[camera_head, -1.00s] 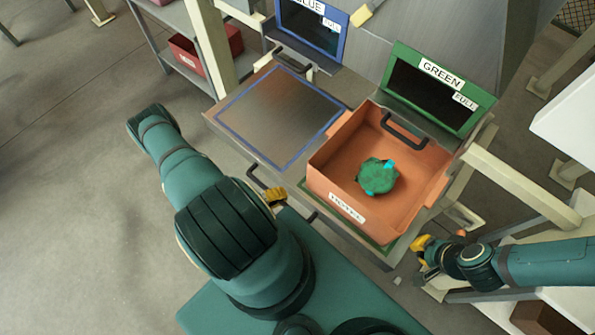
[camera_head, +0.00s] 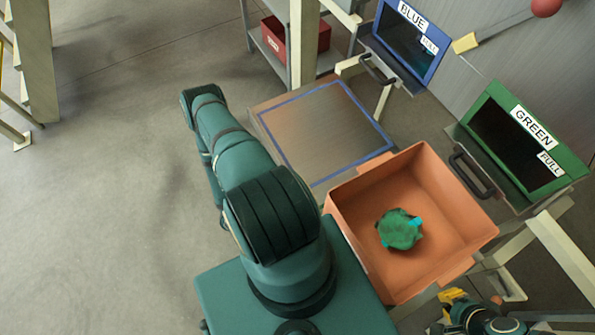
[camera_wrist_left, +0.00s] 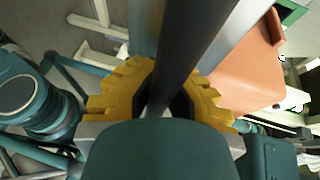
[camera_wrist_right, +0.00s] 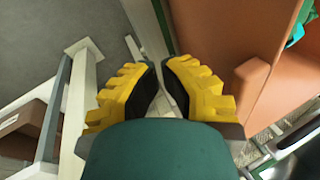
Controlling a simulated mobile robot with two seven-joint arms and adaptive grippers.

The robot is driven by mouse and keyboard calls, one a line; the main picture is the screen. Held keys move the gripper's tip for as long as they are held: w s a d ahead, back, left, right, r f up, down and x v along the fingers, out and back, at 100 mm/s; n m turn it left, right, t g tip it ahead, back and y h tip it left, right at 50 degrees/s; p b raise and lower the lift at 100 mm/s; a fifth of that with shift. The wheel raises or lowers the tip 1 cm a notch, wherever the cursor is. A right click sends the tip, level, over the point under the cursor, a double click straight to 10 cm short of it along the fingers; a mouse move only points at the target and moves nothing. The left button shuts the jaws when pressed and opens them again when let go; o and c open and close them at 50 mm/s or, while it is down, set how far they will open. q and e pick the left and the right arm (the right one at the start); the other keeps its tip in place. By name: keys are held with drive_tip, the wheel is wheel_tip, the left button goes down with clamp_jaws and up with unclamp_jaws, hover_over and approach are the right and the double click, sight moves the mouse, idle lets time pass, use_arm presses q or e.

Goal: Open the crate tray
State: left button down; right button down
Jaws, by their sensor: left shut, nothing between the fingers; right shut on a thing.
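The crate tray (camera_head: 325,130) is a flat metal tray with a blue-outlined square at its left. An orange crate (camera_head: 462,222) stands at its right and hides that part. My right gripper (camera_head: 452,297) is low beside the crate's near right corner. In the right wrist view my right gripper (camera_wrist_right: 160,85) is shut on a thin pale edge, and I cannot tell exactly what it is. My left gripper (camera_wrist_left: 165,100) is hidden behind my left arm in the head view. In the left wrist view a dark bar (camera_wrist_left: 190,40) runs past its fingers, which are shut and empty.
A green bundle with cyan patches (camera_head: 398,230) lies in the crate. Behind stand the BLUE panel (camera_head: 405,45) and the GREEN panel (camera_head: 520,145), with dark handles below. A shelf with a red bin (camera_head: 305,38) is farther back. Open floor lies to the left.

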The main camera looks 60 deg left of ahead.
use_arm(q)
drive_tip(key=c, duration=0.9)
unclamp_jaws()
drive_tip(key=v, duration=1.2)
